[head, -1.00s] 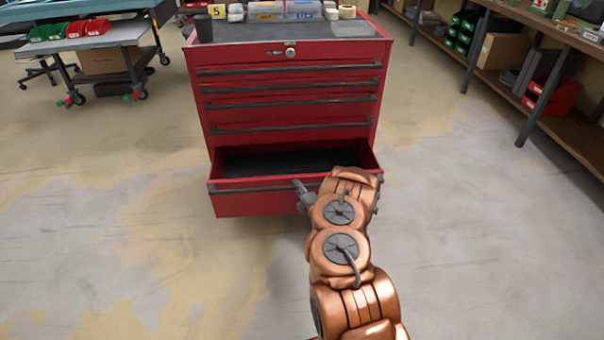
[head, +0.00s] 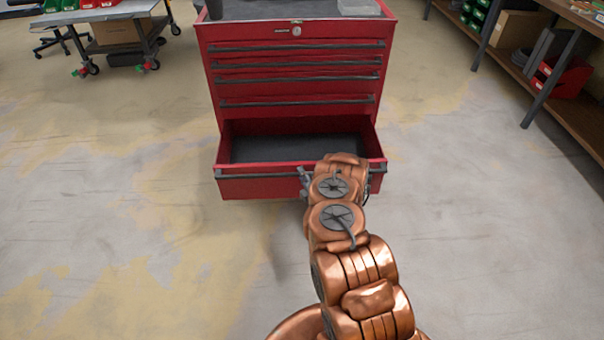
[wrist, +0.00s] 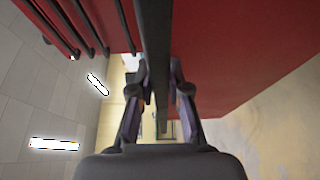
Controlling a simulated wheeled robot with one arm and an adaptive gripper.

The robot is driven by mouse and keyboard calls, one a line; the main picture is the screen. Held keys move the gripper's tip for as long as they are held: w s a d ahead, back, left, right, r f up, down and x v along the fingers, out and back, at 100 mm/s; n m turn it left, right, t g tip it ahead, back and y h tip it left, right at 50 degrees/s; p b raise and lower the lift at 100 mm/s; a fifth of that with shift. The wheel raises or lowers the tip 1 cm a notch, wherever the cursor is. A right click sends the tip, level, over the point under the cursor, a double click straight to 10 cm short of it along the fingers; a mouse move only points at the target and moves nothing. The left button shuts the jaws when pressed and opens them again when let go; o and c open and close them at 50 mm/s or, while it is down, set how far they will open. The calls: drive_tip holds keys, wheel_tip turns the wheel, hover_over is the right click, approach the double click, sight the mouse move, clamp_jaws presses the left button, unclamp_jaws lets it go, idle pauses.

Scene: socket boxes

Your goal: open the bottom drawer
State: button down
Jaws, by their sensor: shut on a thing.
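The red tool cabinet (head: 295,35) stands ahead with several drawers and dark bar handles. Its bottom drawer (head: 245,187) is pulled well out, and its dark, empty-looking inside (head: 285,147) shows. The drawer's bar handle (head: 255,174) runs along the top of its front. My gripper (head: 304,178) is at the right half of that front, partly hidden by my arm. In the wrist view my gripper (wrist: 160,85) has its fingers on both sides of the dark handle bar (wrist: 153,50), shut on it. The red drawer front also shows in the wrist view (wrist: 225,60).
The upper drawers (head: 295,75) are closed. A wheeled table (head: 95,14) stands at the back left. A shelf unit (head: 560,75) with red and green bins lines the right. The floor (head: 130,230) around the cabinet's front is clear.

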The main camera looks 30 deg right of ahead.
drive_tip(key=c, duration=1.1)
unclamp_jaws()
drive_tip(key=shift+s, duration=0.1)
drive_tip(key=s+a, duration=0.1)
drive_tip(key=s, duration=1)
drive_tip(key=shift+s, duration=0.4)
